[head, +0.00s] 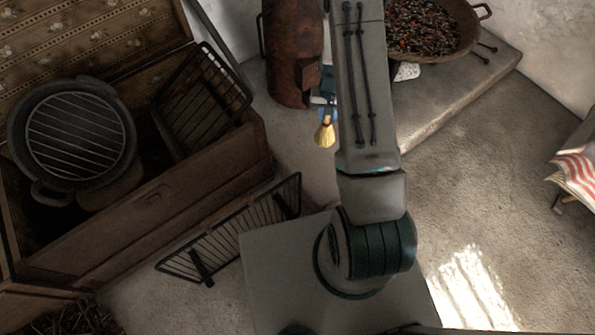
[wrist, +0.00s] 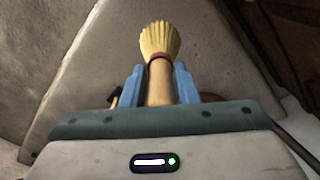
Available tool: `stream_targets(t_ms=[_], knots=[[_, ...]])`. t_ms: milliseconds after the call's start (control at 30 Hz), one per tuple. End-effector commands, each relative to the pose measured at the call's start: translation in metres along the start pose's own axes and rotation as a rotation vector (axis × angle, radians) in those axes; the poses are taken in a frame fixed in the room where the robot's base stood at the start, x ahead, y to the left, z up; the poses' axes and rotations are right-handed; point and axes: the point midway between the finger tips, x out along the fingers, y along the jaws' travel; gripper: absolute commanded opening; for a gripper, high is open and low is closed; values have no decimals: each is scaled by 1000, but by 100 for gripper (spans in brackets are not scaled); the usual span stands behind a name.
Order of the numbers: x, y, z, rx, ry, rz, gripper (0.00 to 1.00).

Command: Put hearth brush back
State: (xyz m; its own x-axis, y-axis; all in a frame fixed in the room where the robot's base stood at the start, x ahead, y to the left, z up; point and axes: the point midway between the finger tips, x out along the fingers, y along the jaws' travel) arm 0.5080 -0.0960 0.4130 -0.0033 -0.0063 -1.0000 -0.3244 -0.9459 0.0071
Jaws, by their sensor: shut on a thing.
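The hearth brush (wrist: 160,45) has pale straw bristles, a dark red band and a light wooden handle. In the wrist view my gripper (wrist: 160,80) is shut on its handle, one blue finger on each side, with the bristles pointing away past the fingertips. In the head view the brush (head: 325,133) shows just left of my arm, bristles down, in front of the hearth slab. My gripper is mostly hidden behind my arm there, with only a bit of blue showing.
A rusty metal cylinder (head: 290,55) stands beside the brush. A pan of embers (head: 425,50) sits on the stone slab (head: 465,85). An open wooden chest (head: 150,220) with a pot (head: 75,135) and a rack (head: 200,100) is at left. Another rack (head: 235,235) lies on the floor.

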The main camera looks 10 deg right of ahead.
Motion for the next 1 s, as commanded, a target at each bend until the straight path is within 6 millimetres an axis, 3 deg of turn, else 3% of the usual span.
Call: stream_targets(t_ms=[33, 100, 500, 1000], knots=[[16, 3, -3, 11, 2, -1, 5], [24, 6, -6, 25, 3, -2, 5], [45, 11, -13, 61, 2, -8, 5], [105, -78, 28, 58, 1, -7, 5]])
